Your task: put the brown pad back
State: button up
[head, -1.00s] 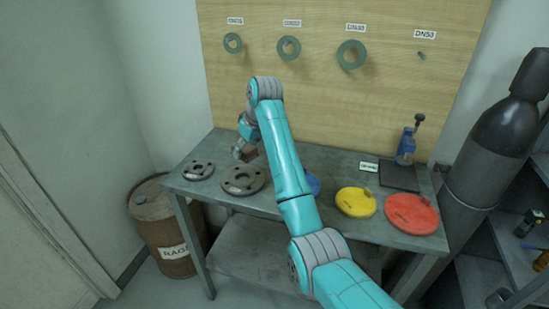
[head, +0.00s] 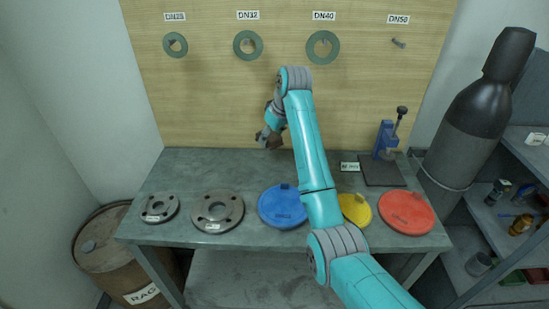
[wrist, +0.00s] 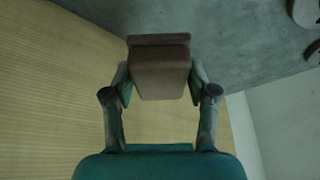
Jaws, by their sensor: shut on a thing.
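The brown pad (wrist: 160,72) is a block with a wider flange at its far end, seen in the wrist view. My gripper (wrist: 160,85) is shut on it, with one finger on each side. In the head view my gripper (head: 268,139) is above the back of the grey bench (head: 180,172), close to the wooden board. The pad is small and mostly hidden there behind the gripper and arm. The pad's place cannot be told from these frames.
Two grey flanges (head: 217,211) and blue (head: 283,206), yellow (head: 355,209) and red (head: 407,212) discs lie along the bench. A blue press-like tool (head: 386,140) stands at back right on a dark plate (head: 382,172). Green rings (head: 323,47) hang on the board (head: 210,100).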

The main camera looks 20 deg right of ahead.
aim_at(277, 145)
notch_tip(277, 145, down, 9)
jog(key=shift+r, duration=0.2)
jog(key=shift+f, duration=0.15)
jog(key=o, duration=1.1)
jog(key=v, duration=1.2)
jog(key=shift+s, duration=0.1)
